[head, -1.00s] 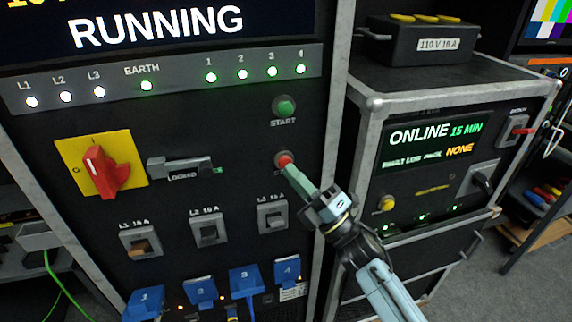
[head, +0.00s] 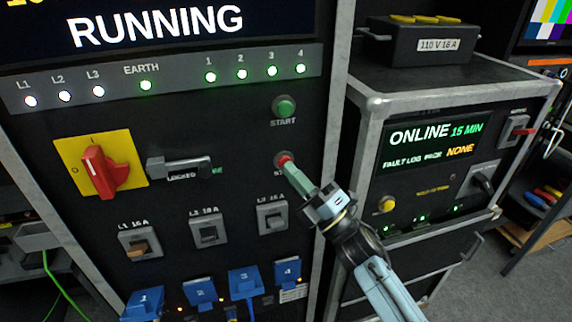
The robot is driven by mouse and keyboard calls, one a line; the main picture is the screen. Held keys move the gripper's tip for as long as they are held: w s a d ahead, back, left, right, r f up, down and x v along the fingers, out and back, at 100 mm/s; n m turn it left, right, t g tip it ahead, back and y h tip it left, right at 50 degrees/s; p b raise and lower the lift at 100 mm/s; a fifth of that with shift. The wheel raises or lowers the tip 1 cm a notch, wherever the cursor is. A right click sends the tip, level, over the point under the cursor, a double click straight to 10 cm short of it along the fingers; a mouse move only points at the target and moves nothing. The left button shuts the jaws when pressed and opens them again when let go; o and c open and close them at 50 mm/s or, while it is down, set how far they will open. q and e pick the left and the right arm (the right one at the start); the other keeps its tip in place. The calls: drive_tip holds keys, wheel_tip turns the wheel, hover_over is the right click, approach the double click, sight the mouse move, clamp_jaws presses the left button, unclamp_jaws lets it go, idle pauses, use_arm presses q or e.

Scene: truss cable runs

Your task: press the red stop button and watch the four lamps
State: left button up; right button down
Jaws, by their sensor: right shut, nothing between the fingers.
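The red stop button (head: 282,158) sits below the green start button (head: 285,107) on the black panel. My right gripper (head: 289,168) is shut and empty, its fingertips at the red button's lower edge and covering part of it and its label. I cannot tell whether they touch it. The four numbered lamps, lamp 1 (head: 211,77), lamp 2 (head: 242,74), lamp 3 (head: 272,71) and lamp 4 (head: 300,69), are all lit green-white. The display (head: 160,25) above reads RUNNING. My left gripper is not in view.
A red rotary switch (head: 100,171) on a yellow plate and a grey latch handle (head: 180,168) stick out at left. Blue numbered connectors (head: 245,283) line the panel's bottom. A cased unit (head: 440,145) reading ONLINE stands close at right, beside my right arm.

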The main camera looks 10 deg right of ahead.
idle(0.5)
drive_tip(key=shift+s+p, duration=0.3)
drive_tip(key=shift+s, duration=0.45)
drive_tip(key=shift+s, duration=0.1)
drive_tip(key=s+p, duration=0.1)
drive_tip(key=s, duration=0.3)
drive_tip(key=shift+s+d, duration=0.15)
drive_tip(key=shift+s, duration=0.2)
